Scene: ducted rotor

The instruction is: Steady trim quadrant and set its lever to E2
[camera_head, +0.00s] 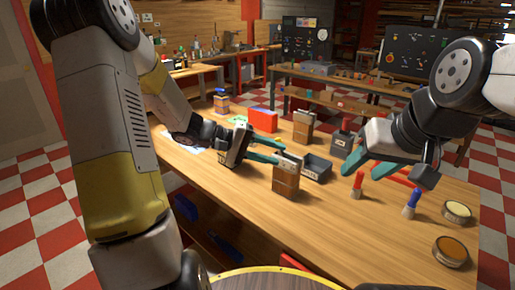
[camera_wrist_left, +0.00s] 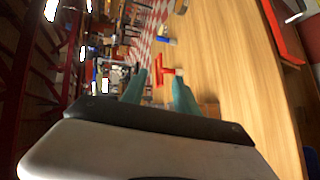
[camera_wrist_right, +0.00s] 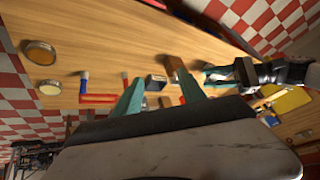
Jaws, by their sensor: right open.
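No label can be read, so I cannot tell for certain which piece is the trim quadrant or where E2 is. A wooden block with a grey metal top (camera_head: 286,178) stands upright on the bench, close to my left gripper. My left gripper (camera_head: 280,154) has its teal fingers apart, tips at the block's left side; contact is unclear. In the left wrist view its fingers (camera_wrist_left: 160,88) are also apart with nothing clearly between them. My right gripper (camera_head: 358,174) is open and empty above the bench, right of the dark tray (camera_head: 318,170).
Behind stand another wooden block (camera_head: 303,130) and a dark block with a red knob (camera_head: 342,138). A red box (camera_head: 263,121) lies farther back. Red-handled (camera_head: 357,186) and blue-handled (camera_head: 411,204) brushes and two round tins (camera_head: 457,212) are at right. The front bench middle is clear.

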